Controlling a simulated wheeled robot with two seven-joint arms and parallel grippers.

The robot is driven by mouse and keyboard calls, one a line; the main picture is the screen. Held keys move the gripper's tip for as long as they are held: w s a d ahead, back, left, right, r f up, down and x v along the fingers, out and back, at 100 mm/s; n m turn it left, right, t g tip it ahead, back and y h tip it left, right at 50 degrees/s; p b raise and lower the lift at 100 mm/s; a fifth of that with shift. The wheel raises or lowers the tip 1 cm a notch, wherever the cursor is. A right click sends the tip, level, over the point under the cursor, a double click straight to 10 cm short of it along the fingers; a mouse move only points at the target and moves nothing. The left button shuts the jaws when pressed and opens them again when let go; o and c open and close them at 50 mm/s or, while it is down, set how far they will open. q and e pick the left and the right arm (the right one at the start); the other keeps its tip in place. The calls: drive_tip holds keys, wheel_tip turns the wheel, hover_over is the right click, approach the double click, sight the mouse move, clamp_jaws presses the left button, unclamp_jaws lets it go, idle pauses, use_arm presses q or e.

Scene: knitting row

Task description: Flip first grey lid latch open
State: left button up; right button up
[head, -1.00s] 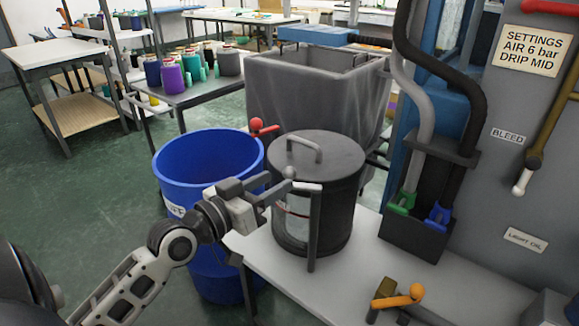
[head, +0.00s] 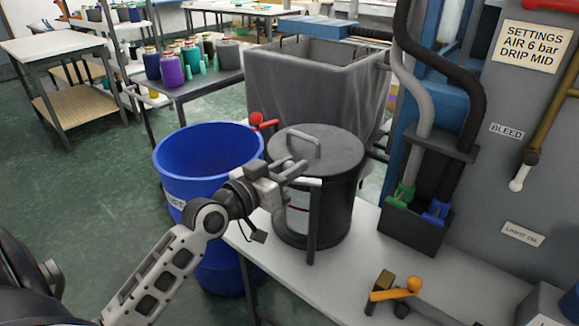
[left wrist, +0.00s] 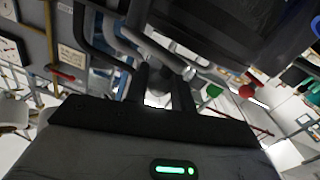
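The dark round canister (head: 335,205) stands on a white bench, its lid (head: 340,150) on and a grey arched handle (head: 305,141) on top. A grey latch lever with a round knob (left wrist: 187,73) shows in the left wrist view, close beyond my left fingertips. In the head view it is hard to tell apart from the grey gripper. My left gripper (head: 288,177) is at the lid's front-left edge. It also shows in the left wrist view (left wrist: 163,72), its dark fingers apart with a gap between them. Contact with the latch cannot be told. My right gripper is out of view.
A red-knobbed lever (head: 262,121) stands behind the canister's left side. A blue bin (head: 195,160) is close left of it, a grey cloth bin (head: 310,90) behind. A black box with hoses (head: 415,225) and an orange lever (head: 395,293) are to the right.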

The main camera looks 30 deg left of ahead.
use_arm(q)
drive_tip(key=shift+s+r+n+y+p, duration=0.15)
drive_tip(key=shift+r+n+y+p, duration=0.3)
drive_tip(key=shift+p, duration=0.75)
drive_tip(key=shift+s+d+n+y+p, duration=0.15)
drive_tip(key=shift+n+y+p, duration=0.1)
drive_tip(key=shift+y+p, duration=0.5)
drive_tip(key=p, duration=0.1)
drive_tip(key=n+y+p, duration=0.1)
drive_tip(key=shift+s+d+f+p, duration=0.1)
drive_tip(key=shift+s+f+p, duration=0.1)
drive_tip(key=shift+f+p, duration=0.1)
drive_tip(key=shift+f+y, duration=0.15)
drive_tip(key=shift+y, duration=0.25)
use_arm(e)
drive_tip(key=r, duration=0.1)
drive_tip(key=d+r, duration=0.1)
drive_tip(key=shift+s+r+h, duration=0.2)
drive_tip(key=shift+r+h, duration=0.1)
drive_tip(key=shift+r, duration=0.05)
use_arm(q)
drive_tip(key=o, duration=1)
drive_tip(key=shift+c, duration=0.2)
